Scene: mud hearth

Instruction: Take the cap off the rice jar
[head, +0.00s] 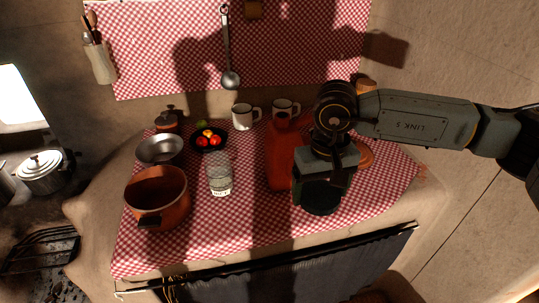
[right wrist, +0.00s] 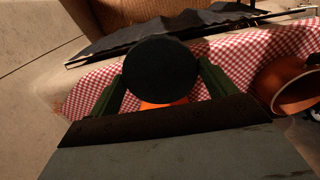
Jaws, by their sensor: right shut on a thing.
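The rice jar (head: 220,178) looks like the clear glass jar with a small pale label at its foot, standing upright mid-table. No cap shows on its top. My right gripper (head: 321,182) is to the right of the jar and apart from it. It is shut on a dark round disc that looks like the cap (head: 321,197). In the right wrist view the cap (right wrist: 160,70) sits between the green fingers, with checked cloth around it and no jar visible beneath. My left gripper is not in view.
A brown pot (head: 157,192), a metal bowl (head: 159,149) and a dark fruit bowl (head: 209,145) stand left. Two white mugs (head: 243,117) are behind. A red-orange object (head: 280,160) is beside my right gripper, partly hidden. Front cloth (head: 240,235) is clear.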

